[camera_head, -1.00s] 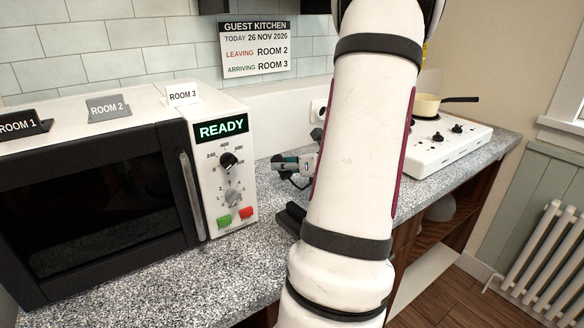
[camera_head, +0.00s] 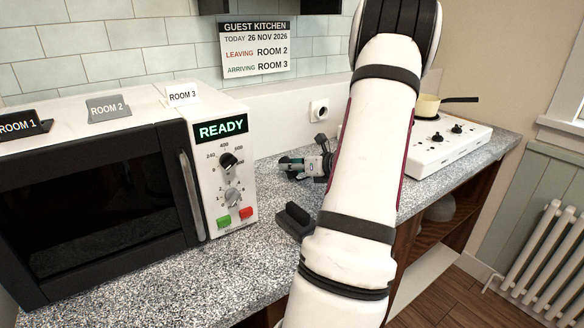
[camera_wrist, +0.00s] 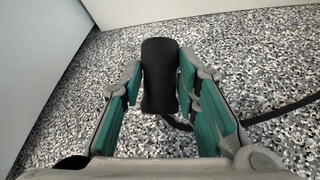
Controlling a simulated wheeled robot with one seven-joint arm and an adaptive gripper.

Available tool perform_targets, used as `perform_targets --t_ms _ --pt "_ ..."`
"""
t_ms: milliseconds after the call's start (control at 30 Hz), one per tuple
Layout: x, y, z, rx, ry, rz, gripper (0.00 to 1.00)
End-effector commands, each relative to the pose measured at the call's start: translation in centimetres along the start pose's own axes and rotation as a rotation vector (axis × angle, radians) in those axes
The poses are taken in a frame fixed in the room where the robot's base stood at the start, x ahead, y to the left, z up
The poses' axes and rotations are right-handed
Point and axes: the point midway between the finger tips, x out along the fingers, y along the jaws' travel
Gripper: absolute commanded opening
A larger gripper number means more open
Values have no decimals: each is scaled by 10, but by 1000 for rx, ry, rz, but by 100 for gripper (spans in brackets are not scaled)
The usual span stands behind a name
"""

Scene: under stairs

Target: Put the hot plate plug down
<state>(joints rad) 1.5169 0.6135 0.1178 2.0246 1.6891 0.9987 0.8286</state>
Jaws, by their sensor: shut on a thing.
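The hot plate plug (camera_wrist: 160,76) is a long black piece between my gripper's teal-padded fingers in the wrist view. My gripper (camera_head: 286,165) is shut on it, low over the speckled counter, right of the microwave. A black cord (camera_wrist: 282,108) shows at the plug's near end and runs off to the right in the wrist view. Whether the plug touches the counter is hard to tell. The white hot plate (camera_head: 436,146) stands on the counter behind and right of my arm, which hides part of it.
The microwave (camera_head: 190,200) reads READY and stands left of my gripper. A black block (camera_head: 296,216) lies on the counter in front of my gripper. A wall socket (camera_head: 318,110) is behind. A pan (camera_head: 428,104) sits on the hot plate. Bare counter (camera_head: 235,262) shows in front.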

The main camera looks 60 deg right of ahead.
Motion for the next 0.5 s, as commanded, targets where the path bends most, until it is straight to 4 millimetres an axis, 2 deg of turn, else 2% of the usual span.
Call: perform_targets --t_ms 200,233,300,500 --pt "2 -1 -4 0 0 0 1" --pt "1 -1 -3 0 0 0 36" --pt "1 -1 -3 0 0 0 49" --pt "1 -1 -3 0 0 0 49"
